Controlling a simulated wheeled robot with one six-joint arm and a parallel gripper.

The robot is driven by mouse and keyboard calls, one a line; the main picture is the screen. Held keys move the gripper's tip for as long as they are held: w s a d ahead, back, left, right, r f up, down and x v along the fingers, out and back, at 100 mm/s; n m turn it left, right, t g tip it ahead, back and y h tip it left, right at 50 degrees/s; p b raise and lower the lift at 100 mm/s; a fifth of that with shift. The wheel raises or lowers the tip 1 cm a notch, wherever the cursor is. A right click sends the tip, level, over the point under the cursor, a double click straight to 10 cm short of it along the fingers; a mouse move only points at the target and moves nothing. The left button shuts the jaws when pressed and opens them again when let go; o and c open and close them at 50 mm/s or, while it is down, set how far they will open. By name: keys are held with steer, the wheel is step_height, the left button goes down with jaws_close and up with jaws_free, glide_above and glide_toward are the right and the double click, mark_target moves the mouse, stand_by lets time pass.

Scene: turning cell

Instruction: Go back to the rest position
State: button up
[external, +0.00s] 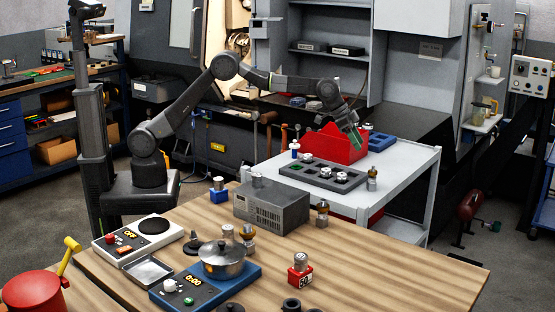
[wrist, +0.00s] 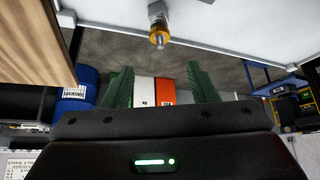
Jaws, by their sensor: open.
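My gripper (external: 357,137) is at the end of my outstretched arm, above the white cart (external: 408,165) and beside the red toolbox (external: 333,149) in the external view. In the wrist view my gripper (wrist: 160,84) has its two green fingers spread well apart. Nothing is held between them; floor and distant containers show through the gap. A metal piece with a brass-coloured collar (wrist: 158,39) shows beyond the fingers at the top of the wrist view, apart from them.
A dark tray (external: 346,185) with several silver-topped parts lies on the cart. A small fitting (external: 372,178) stands by its right end. A blue bin (external: 380,141) is behind. The wooden table (external: 400,262) in front carries a grey box (external: 272,208), scales and a pot.

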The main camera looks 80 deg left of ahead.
mark_target(373, 171)
steer(key=p+x, duration=0.2)
steer(key=x, duration=1)
steer(key=shift+f+p, duration=0.3)
steer(key=shift+f, duration=0.05)
steer(key=shift+w+r, duration=0.1)
steer(key=shift+r, duration=1.1)
